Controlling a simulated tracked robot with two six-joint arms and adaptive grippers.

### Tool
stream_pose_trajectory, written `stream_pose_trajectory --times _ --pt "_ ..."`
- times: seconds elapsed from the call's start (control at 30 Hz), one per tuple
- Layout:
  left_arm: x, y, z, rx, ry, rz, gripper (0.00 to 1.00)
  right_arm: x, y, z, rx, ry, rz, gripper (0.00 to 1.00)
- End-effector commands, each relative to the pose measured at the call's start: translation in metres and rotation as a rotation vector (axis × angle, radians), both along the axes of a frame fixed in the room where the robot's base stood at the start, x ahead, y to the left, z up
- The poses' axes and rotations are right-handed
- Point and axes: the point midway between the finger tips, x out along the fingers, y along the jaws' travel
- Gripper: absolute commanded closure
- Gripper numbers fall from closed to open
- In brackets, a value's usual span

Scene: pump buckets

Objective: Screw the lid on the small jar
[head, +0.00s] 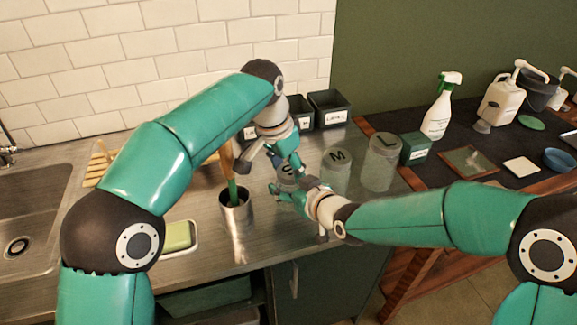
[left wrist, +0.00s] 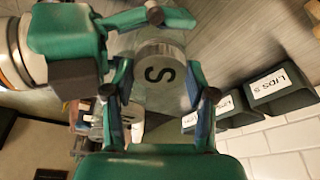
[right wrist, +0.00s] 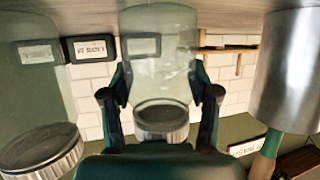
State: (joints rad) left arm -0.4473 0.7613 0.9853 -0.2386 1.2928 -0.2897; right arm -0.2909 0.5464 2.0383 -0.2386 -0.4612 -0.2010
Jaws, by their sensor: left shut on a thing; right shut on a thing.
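The small jar is clear glass and upright; its glass body (right wrist: 160,45) shows upside down in the right wrist view. Its round metal lid, marked S (left wrist: 160,72), sits at the jar's mouth and also shows in the right wrist view (right wrist: 162,120). My left gripper (head: 287,160) reaches from above, its fingers (left wrist: 160,100) shut on either side of the lid. My right gripper (head: 283,192) comes from the front right, its fingers (right wrist: 162,95) shut around the jar's body. In the head view the grippers mostly hide the jar. I cannot tell how far the lid is turned.
The M jar (head: 337,178) and L jar (head: 380,165), both lidded, stand right of the small jar. A steel cup (head: 235,215) with wooden utensils stands close on the left. Dark lid bins (head: 328,108) line the back wall. A sink (head: 25,215) is at far left.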

Motion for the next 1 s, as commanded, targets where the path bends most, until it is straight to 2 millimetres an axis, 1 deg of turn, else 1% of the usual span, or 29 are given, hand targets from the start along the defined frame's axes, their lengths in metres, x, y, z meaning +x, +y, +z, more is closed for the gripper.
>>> stream_pose_trajectory --times 0.07,0.1,0.23,0.47,0.57,0.83,1.0 --pt "0.0 0.0 0.001 -0.001 -0.002 0.001 0.58 0.0 0.0 0.0 0.0 0.001 0.0 1.0" --pt "0.0 0.0 0.001 -0.001 -0.002 0.001 0.41 0.0 0.0 0.0 0.0 0.001 0.0 1.0" --pt "0.0 0.0 0.001 0.0 -0.002 0.002 0.19 0.0 0.0 0.0 0.0 0.001 0.0 1.0" --pt "0.0 0.0 0.001 0.0 0.0 0.002 0.19 0.0 0.0 -0.001 0.0 0.001 0.0 1.0" --pt "0.0 -0.001 0.004 -0.001 0.0 0.002 0.19 0.0 0.0 0.0 0.0 0.001 0.0 1.0" --pt "0.0 -0.001 0.036 -0.003 -0.002 0.003 0.19 0.0 0.0 -0.001 0.0 0.001 0.0 1.0" --pt "0.0 0.0 0.046 -0.002 -0.001 0.003 0.19 0.0 0.0 -0.001 0.0 0.001 0.0 1.0"
